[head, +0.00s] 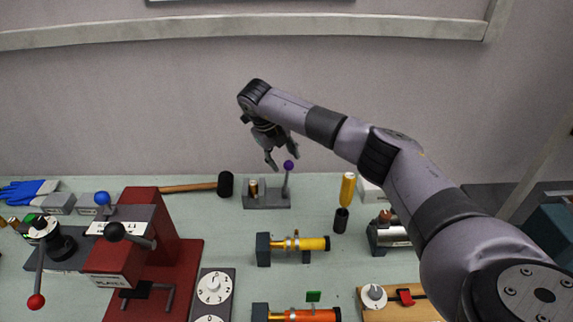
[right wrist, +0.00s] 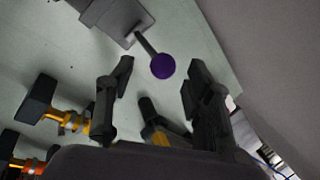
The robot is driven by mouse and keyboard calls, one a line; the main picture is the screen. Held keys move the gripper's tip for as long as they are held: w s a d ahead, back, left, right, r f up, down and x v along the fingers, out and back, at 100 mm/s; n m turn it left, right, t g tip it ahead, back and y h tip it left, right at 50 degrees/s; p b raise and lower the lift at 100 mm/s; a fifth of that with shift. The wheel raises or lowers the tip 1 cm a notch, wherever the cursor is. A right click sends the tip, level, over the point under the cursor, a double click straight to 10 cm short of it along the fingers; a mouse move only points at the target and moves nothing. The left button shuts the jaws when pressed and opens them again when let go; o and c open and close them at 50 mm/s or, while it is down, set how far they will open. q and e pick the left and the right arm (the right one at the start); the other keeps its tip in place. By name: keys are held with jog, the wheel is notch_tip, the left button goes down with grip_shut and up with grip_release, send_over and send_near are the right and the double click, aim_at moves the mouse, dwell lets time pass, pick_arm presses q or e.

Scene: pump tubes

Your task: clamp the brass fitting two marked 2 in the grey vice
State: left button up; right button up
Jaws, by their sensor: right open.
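The grey vice (head: 278,198) stands at the back middle of the bench, with a lever topped by a purple ball (head: 289,165). A small brass piece (head: 253,188) stands upright at the vice's left part; I cannot read a 2 on it or tell whether it is clamped. My right gripper (head: 282,158) is open and empty, above the vice beside the purple ball. In the right wrist view the purple ball (right wrist: 163,66) shows between the open fingers, apart from them as far as I can tell, with the grey vice (right wrist: 112,18) beyond. My left gripper is not in view.
Yellow (head: 312,243) and orange (head: 318,315) tubes lie in front. A red press (head: 165,235) stands at left. The wall is close behind.

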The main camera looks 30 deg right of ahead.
jog(key=v, duration=0.7)
jog(key=shift+r, duration=0.3)
jog(key=shift+a, duration=0.1)
